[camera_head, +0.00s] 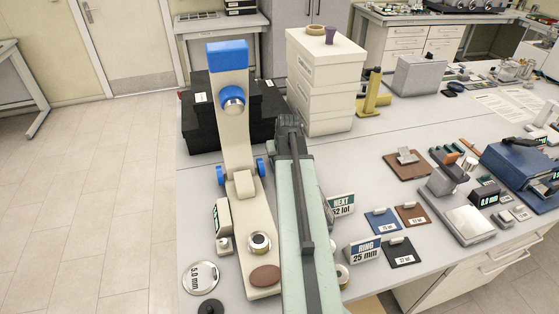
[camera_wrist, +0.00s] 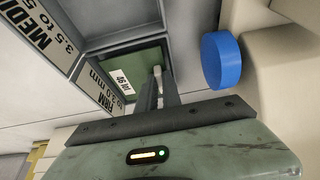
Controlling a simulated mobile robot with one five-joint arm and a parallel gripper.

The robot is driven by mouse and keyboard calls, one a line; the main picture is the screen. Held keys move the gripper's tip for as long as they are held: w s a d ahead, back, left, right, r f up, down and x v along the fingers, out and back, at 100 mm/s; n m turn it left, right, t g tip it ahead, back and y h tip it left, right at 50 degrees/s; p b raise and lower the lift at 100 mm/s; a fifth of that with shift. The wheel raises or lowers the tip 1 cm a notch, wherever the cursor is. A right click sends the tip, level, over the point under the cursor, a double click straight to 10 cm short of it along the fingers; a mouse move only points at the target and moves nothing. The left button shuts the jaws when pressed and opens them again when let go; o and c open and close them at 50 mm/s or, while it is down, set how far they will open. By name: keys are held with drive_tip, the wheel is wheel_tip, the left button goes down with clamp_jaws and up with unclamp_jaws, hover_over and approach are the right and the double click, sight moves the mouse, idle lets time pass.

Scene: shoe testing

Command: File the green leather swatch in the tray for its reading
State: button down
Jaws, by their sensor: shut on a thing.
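The green leather swatch (camera_wrist: 138,72), with a small white label, is at the fingertips of my gripper (camera_wrist: 158,80) in the wrist view. My gripper is shut on it. The swatch appears over or inside a dark compartment of the tray (camera_wrist: 88,47); I cannot tell whether it touches the floor. Grey walls beside it read "MEDIUM 3.5 to 5" and "FIRM to 3.0 mm". In the head view my gripper (camera_head: 288,122) is at the far end of my arm, and the swatch is hidden there.
A beige instrument (camera_head: 240,150) with a blue top stands left of my arm. Beige drawers (camera_head: 325,80) stand behind right. Blue, brown and black swatches (camera_head: 402,252) lie right, near a "RING 25 mm" sign (camera_head: 364,252).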

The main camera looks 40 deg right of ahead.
drive_tip(key=shift+f+b, duration=0.85)
drive_tip(key=shift+f, duration=0.05)
drive_tip(key=c, duration=1.5)
unclamp_jaws()
drive_tip(key=shift+d, duration=0.1)
drive_tip(key=shift+o, duration=0.2)
drive_tip(key=shift+r, duration=0.1)
drive_tip(key=shift+r+p, duration=0.35)
drive_tip(key=shift+p, duration=0.2)
drive_tip(key=p+v, duration=0.5)
drive_tip(key=v, duration=0.1)
drive_tip(key=shift+s+r+p, duration=0.15)
drive_tip(key=shift+p, duration=0.15)
drive_tip(key=shift+s+r+p, duration=0.25)
drive_tip(key=shift+r+p, duration=0.1)
drive_tip(key=shift+p, duration=0.05)
drive_tip(key=shift+f, duration=0.1)
